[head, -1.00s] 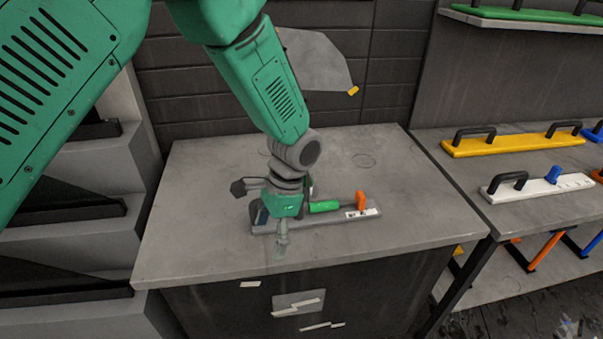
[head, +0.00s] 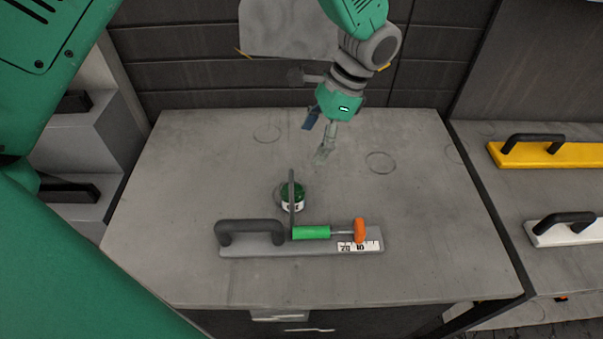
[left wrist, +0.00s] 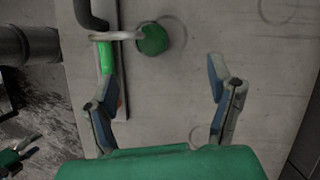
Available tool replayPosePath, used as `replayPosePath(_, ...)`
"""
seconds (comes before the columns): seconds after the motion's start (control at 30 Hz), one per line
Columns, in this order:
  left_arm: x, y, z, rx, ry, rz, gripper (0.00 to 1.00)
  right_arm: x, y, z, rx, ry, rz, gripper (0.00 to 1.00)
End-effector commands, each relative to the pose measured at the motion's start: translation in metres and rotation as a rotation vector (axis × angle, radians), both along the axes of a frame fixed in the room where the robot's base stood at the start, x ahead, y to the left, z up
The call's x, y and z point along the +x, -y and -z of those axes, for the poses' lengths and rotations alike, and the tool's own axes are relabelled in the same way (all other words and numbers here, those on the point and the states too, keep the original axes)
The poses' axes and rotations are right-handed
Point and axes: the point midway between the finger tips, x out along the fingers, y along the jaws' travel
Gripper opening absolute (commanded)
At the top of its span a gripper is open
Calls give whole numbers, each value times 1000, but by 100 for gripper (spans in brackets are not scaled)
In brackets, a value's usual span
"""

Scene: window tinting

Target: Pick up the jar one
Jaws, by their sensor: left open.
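The jar (head: 293,201) is small, with a green lid and a white label with dark marks. It stands upright on the grey worktop, behind a long grey tool. My right gripper is not in view.
The worktop (head: 440,230) is bare to the right. A side shelf holds yellow (head: 550,155) and white (head: 568,232) tools.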

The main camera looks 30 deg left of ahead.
Motion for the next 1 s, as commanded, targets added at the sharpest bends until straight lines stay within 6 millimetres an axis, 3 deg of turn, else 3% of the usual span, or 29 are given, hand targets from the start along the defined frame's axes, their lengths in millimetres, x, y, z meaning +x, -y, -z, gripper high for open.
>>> replayPosePath(0.17, -6, 0, 16, 6, -6, 3, 75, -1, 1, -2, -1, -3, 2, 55)
replayPosePath(0.5, -19, -26, 76, -5, -7, 1, 75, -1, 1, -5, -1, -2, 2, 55)
replayPosePath(0.73, -25, -29, 90, -4, -6, 2, 75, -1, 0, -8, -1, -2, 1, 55)
replayPosePath(1.0, -35, -32, 124, 2, -6, 2, 75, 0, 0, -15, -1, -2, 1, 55)
